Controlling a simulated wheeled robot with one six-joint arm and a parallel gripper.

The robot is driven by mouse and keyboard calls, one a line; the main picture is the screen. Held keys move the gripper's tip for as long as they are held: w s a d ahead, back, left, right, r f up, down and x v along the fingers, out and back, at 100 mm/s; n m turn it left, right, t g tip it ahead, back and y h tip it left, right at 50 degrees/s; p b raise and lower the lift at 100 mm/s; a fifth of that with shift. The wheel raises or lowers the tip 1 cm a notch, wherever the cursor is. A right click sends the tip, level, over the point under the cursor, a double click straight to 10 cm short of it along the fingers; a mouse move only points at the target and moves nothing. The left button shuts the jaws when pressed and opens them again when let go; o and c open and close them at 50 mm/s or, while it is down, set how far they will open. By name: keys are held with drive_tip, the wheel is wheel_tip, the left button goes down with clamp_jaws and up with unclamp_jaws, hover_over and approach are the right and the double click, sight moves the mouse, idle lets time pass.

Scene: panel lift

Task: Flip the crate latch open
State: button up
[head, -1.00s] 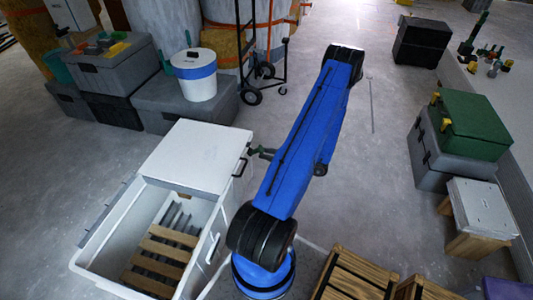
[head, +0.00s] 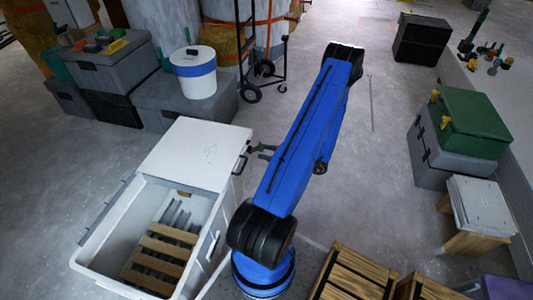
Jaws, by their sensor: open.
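A white crate (head: 92,262) stands at the lower left, its front part uncovered and its back part under a flat white lid (head: 195,153). A dark handle-like bar (head: 241,160) sits at the lid's right edge; I cannot tell whether it is the latch. A small pale fitting (head: 213,245) shows on the crate's right wall and may be a latch or a grip. My gripper (head: 262,150) is small in the head view, its dark fingers showing left of my blue arm. It is open and empty, just right of the dark bar. I cannot tell whether they touch.
Wooden slats (head: 163,250) lie inside the crate. Grey boxes and a white bucket (head: 194,75) stand behind it, with a hand truck (head: 252,95) nearby. Wooden crates (head: 352,275) are at the lower right, a green box (head: 470,125) farther right. The middle floor is clear.

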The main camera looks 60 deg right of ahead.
drive_tip(key=v, duration=1.7)
drive_tip(key=shift+s+r, duration=0.1)
drive_tip(key=shift+s, duration=0.05)
drive_tip(key=w+a+r+n+g+y, duration=0.3)
drive_tip(key=w+a+r+n+g, duration=0.35)
drive_tip(key=w+r, duration=0.35)
drive_tip(key=w+a+r+n+g+y, duration=0.3)
drive_tip(key=w+a+r+n+g, duration=0.25)
drive_tip(key=w+a+r, duration=0.35)
drive_tip(key=w+a+r+n+g+h, duration=0.2)
drive_tip(key=a+r+n, duration=0.2)
drive_tip(key=a+r, duration=0.25)
drive_tip(key=w+a+r+n+g+h, duration=0.2)
drive_tip(key=a+r+n+g, duration=0.15)
drive_tip(key=a+r, duration=0.35)
drive_tip(key=s+a+r+n+t+h, duration=0.1)
drive_tip(key=s+a+r+n+h, duration=0.1)
drive_tip(key=a, duration=0.5)
drive_tip(key=s+a+r+n+t+h, duration=0.2)
drive_tip(key=s+a+r+n, duration=0.3)
drive_tip(key=a+n, duration=0.2)
drive_tip(key=s+a+r+n+t+h, duration=0.2)
drive_tip(key=s+a+r+n+h, duration=0.1)
drive_tip(key=a, duration=0.4)
drive_tip(key=shift+s+a+r+n, duration=0.25)
drive_tip(key=shift+s+r+n, duration=0.35)
drive_tip(key=shift+r+n, duration=0.1)
